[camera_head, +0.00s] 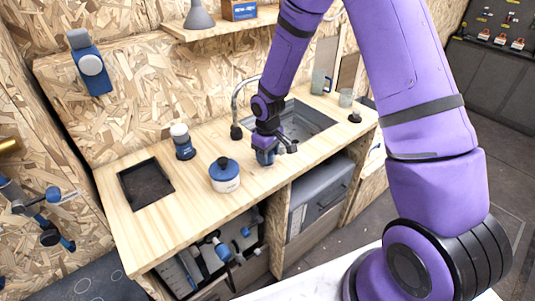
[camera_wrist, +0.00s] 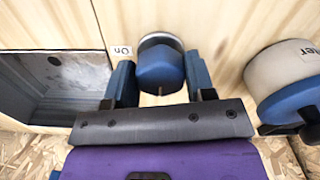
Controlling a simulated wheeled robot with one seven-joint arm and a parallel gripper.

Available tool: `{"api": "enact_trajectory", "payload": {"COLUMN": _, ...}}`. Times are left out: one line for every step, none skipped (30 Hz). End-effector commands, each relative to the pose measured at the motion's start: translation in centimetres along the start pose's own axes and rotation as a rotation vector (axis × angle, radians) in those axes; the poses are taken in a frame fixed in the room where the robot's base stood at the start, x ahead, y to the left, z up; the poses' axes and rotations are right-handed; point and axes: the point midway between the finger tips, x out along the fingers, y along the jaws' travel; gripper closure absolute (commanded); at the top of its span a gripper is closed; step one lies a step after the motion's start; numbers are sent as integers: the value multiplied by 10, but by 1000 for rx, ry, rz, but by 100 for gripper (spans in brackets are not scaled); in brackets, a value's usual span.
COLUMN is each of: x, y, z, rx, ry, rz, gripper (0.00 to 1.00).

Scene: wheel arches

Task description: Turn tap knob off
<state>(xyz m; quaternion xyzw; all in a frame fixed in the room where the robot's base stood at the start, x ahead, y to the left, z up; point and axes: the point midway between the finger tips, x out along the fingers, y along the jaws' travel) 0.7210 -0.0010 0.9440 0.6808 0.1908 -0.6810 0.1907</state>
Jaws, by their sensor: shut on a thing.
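The curved metal tap (camera_head: 238,100) rises at the sink's left back corner.
The sink (camera_head: 305,122) lies just behind my gripper. A white jar with a blue lid (camera_head: 224,175) stands close to the left. A white-topped blue container (camera_head: 182,142) and a dark recessed tray (camera_head: 146,184) are further left. Cups (camera_head: 346,98) stand at the right.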

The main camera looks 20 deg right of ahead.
Motion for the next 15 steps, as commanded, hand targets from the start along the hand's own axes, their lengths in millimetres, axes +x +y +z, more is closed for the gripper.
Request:
{"api": "enact_trajectory", "payload": {"x": 0, "y": 0, "z": 0, "rx": -4, "ry": 1, "rz": 1, "gripper": 74}}
{"api": "enact_trajectory", "payload": {"x": 0, "y": 0, "z": 0, "rx": -6, "ry": 1, "rz": 0, "gripper": 74}}
{"api": "enact_trajectory", "payload": {"x": 0, "y": 0, "z": 0, "rx": -8, "ry": 1, "rz": 1, "gripper": 74}}
{"api": "enact_trajectory", "payload": {"x": 0, "y": 0, "z": 0, "rx": -9, "ry": 1, "rz": 1, "gripper": 74}}
{"api": "enact_trajectory", "payload": {"x": 0, "y": 0, "z": 0, "rx": -9, "ry": 1, "rz": 1, "gripper": 74}}
{"api": "enact_trajectory", "payload": {"x": 0, "y": 0, "z": 0, "rx": -9, "ry": 1, "rz": 1, "gripper": 74}}
{"api": "enact_trajectory", "payload": {"x": 0, "y": 0, "z": 0, "rx": -9, "ry": 1, "rz": 1, "gripper": 74}}
{"api": "enact_trajectory", "payload": {"x": 0, "y": 0, "z": 0, "rx": -9, "ry": 1, "rz": 1, "gripper": 74}}
{"api": "enact_trajectory", "payload": {"x": 0, "y": 0, "z": 0, "rx": -9, "ry": 1, "rz": 1, "gripper": 74}}
{"api": "enact_trajectory", "payload": {"x": 0, "y": 0, "z": 0, "rx": -9, "ry": 1, "rz": 1, "gripper": 74}}
{"api": "enact_trajectory", "payload": {"x": 0, "y": 0, "z": 0, "rx": -9, "ry": 1, "rz": 1, "gripper": 74}}
{"api": "enact_trajectory", "payload": {"x": 0, "y": 0, "z": 0, "rx": -9, "ry": 1, "rz": 1, "gripper": 74}}
{"api": "enact_trajectory", "payload": {"x": 0, "y": 0, "z": 0, "rx": -9, "ry": 1, "rz": 1, "gripper": 74}}
{"api": "enact_trajectory", "payload": {"x": 0, "y": 0, "z": 0, "rx": -9, "ry": 1, "rz": 1, "gripper": 43}}
{"api": "enact_trajectory", "payload": {"x": 0, "y": 0, "z": 0, "rx": -9, "ry": 1, "rz": 1, "gripper": 34}}
